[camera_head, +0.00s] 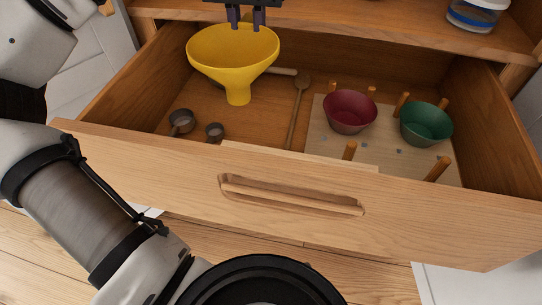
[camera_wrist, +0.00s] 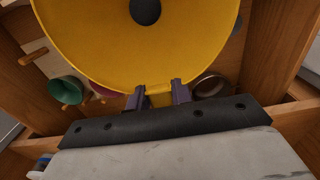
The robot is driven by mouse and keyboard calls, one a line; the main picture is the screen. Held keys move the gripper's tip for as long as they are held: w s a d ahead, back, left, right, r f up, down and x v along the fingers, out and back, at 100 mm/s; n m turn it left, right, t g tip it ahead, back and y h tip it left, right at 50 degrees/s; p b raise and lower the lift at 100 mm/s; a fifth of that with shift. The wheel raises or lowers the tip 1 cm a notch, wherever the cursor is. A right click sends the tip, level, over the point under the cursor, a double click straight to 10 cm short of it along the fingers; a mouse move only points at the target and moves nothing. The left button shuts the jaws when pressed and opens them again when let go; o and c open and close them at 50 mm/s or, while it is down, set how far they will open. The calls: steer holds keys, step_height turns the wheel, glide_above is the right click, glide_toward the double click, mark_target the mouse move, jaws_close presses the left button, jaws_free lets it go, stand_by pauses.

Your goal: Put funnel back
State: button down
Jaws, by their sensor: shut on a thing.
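A yellow funnel (camera_head: 235,55) is held above the left part of an open wooden drawer (camera_head: 300,185), mouth up and spout down. My gripper (camera_head: 252,22) is shut on the funnel's back rim in the head view. In the wrist view, my gripper (camera_wrist: 158,96) pinches a yellow tab at the rim, and the funnel (camera_wrist: 100,40) fills the upper middle. The funnel hides part of the drawer floor and a light-handled utensil. I cannot tell the exact gap between spout and drawer floor.
The drawer holds a wooden spoon (camera_head: 299,100), two small metal cups (camera_head: 181,121) (camera_head: 214,131), and a pegboard (camera_head: 325,145) with wooden pegs, a red bowl (camera_head: 350,112) and a green bowl (camera_head: 426,123). A lidded container (camera_head: 474,16) stands on the cabinet surface above.

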steer(key=shift+w+d+f, duration=0.2)
steer(key=shift+d+f, duration=0.15)
steer(key=shift+d, duration=0.05)
step_height(320, 180, down, 20)
steer(key=b, duration=0.3)
steer(key=shift+r, duration=0.1)
steer(key=c, duration=1.3)
jaws_free()
steer(key=shift+o, duration=0.2)
step_height(320, 180, up, 12)
steer(key=p, duration=0.1)
steer(key=shift+p, duration=0.35)
steer(key=shift+s, duration=0.1)
